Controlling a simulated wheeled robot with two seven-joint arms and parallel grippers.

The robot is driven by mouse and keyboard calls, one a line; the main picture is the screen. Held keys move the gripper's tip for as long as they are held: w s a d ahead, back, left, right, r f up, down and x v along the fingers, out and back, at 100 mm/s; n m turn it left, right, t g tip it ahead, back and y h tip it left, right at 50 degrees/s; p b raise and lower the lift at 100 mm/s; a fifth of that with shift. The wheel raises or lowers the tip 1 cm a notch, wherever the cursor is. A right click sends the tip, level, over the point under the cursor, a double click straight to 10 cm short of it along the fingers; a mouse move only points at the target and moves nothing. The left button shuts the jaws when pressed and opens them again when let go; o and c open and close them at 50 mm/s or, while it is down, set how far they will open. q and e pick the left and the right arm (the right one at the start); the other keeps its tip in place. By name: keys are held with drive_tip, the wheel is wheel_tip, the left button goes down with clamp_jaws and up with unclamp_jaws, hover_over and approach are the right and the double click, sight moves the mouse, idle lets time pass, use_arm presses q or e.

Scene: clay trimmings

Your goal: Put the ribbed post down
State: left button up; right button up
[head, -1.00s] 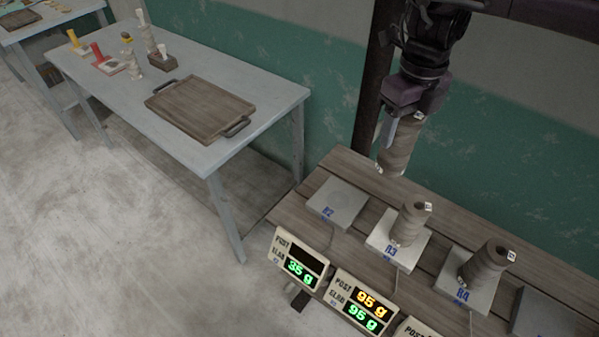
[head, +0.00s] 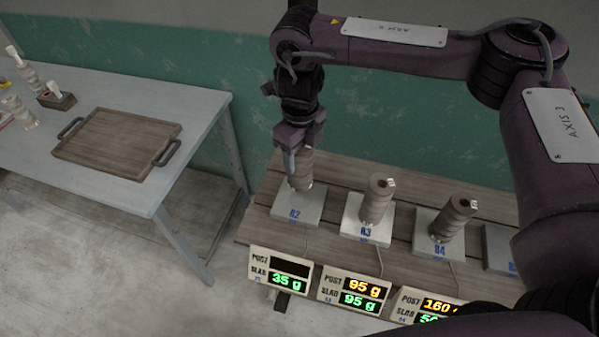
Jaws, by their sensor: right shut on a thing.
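My right gripper (head: 298,148) is shut on a grey-brown ribbed post (head: 302,172), gripping its upper part. The post is roughly upright over the pale square slab marked R2 (head: 288,215). Its lower end is at or just above the slab; I cannot tell if they touch. The display (head: 281,270) in front of this slab has a blank POST line and reads SLAB 35 g. My left gripper is not in view.
A second ribbed post (head: 376,203) stands on slab R3 (head: 355,230), and a third (head: 456,218) on slab R4 (head: 424,244), close on the right. A blue-grey table (head: 150,195) at left holds a brown wooden tray (head: 115,143).

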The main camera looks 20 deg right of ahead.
sight(301, 174)
wheel_tip(301, 174, down, 3)
drive_tip(key=shift+r, duration=0.1)
drive_tip(key=shift+f, duration=1.95)
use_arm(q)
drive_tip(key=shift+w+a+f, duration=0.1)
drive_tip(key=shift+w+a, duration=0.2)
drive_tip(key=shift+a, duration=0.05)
use_arm(e)
drive_tip(key=shift+f+b, duration=0.2)
drive_tip(key=shift+b, duration=0.15)
drive_tip(key=o, duration=1.4)
drive_tip(key=shift+s, duration=0.1)
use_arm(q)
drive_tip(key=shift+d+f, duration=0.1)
